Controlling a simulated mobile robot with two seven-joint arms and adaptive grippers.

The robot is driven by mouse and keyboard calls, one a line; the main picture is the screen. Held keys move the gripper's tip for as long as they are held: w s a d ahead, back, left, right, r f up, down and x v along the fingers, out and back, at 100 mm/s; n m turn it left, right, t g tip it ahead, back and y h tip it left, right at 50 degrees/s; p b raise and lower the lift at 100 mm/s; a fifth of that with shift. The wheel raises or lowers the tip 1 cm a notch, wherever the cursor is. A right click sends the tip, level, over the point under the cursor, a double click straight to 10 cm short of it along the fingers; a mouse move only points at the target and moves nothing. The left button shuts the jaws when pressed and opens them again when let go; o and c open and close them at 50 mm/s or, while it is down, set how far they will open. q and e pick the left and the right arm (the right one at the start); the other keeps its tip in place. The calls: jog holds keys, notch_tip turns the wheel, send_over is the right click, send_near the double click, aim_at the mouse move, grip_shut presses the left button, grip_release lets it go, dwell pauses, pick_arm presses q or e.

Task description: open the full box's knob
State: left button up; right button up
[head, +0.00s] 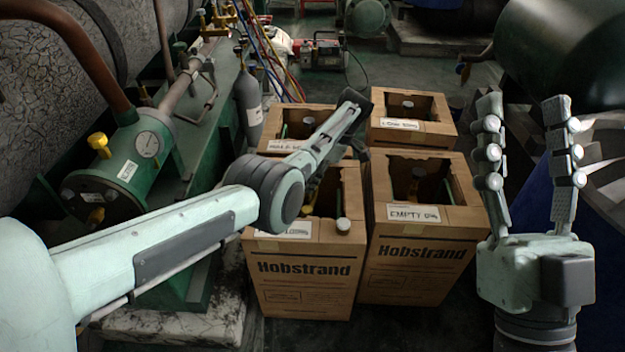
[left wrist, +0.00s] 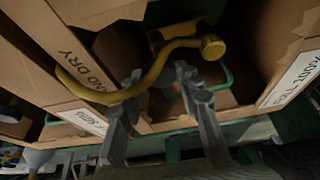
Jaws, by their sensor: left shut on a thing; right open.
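The full box (head: 305,284) is the front-left carton, its label (head: 298,229) partly covered by my left arm. The "FULL 100%" label (left wrist: 296,80) also shows in the left wrist view. A yellow curved hose (left wrist: 150,78) with a round end crosses by the fingertips. In the head view the left fingers are mostly hidden. My right gripper (head: 523,107) is open, empty and upright at the right.
The empty box (head: 418,262) stands close on the right. The low box (head: 405,135) and half box (head: 283,143) stand behind. A dark tank (head: 560,45) is at the upper right.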

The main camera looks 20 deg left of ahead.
pick_arm(q)
jog(key=shift+a, duration=0.1)
dwell(0.3)
jog(key=o, duration=1.1)
jog(key=shift+o, duration=0.2)
jog(key=shift+w+d+r, duration=0.1)
jog(key=shift+d+r, duration=0.2)
jog(key=shift+r, duration=0.2)
jog(key=v, duration=0.7)
